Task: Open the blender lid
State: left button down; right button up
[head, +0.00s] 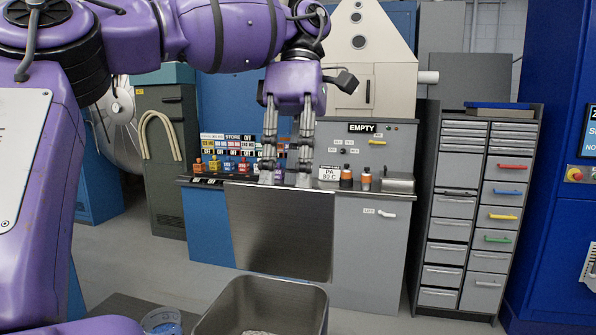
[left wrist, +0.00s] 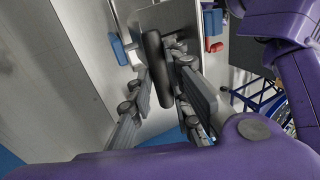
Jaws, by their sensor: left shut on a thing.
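A wide brushed-steel panel (head: 282,232), which looks like the blender lid, stands upright before the grey and blue counter. My left gripper (head: 285,182) points down at its top edge. In the left wrist view, the gripper's fingers (left wrist: 160,78) are on both sides of a dark rounded bar (left wrist: 153,62), which looks like a handle, and are shut on it. The panel fills the left of that view (left wrist: 50,85). The fingertips hide the handle in the head view. My right gripper is not in view.
An open steel bin (head: 262,303) stands in front. Small orange-and-black bottles (head: 346,177) and coloured bottles (head: 214,163) stand on the counter. A grey drawer cabinet (head: 455,215) is at right, with a blue cabinet (head: 560,120) beyond. Floor between counter and bin is clear.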

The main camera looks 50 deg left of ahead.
pick_arm(q)
jog(key=shift+g+h, duration=0.3)
jog(key=shift+g, duration=0.4)
jog(key=f, duration=0.1)
jog(key=w+a+f, duration=0.1)
jog(key=f, duration=0.1)
jog(key=shift+w+a+f, duration=0.15)
jog(key=shift+w+f, duration=0.15)
jog(key=shift+w, duration=0.05)
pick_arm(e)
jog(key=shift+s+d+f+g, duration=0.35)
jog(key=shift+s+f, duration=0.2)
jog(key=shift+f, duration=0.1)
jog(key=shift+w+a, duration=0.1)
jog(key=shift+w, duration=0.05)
pick_arm(q)
jog(key=c, duration=1.7)
grip_release()
jog(key=shift+f, duration=0.1)
jog(key=shift+o, duration=0.2)
jog(key=shift+w+a+r, duration=0.1)
jog(key=shift+w+r, duration=0.05)
jog(key=shift+r, duration=0.2)
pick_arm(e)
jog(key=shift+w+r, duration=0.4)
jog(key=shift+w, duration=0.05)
pick_arm(q)
jog(key=shift+r, duration=0.2)
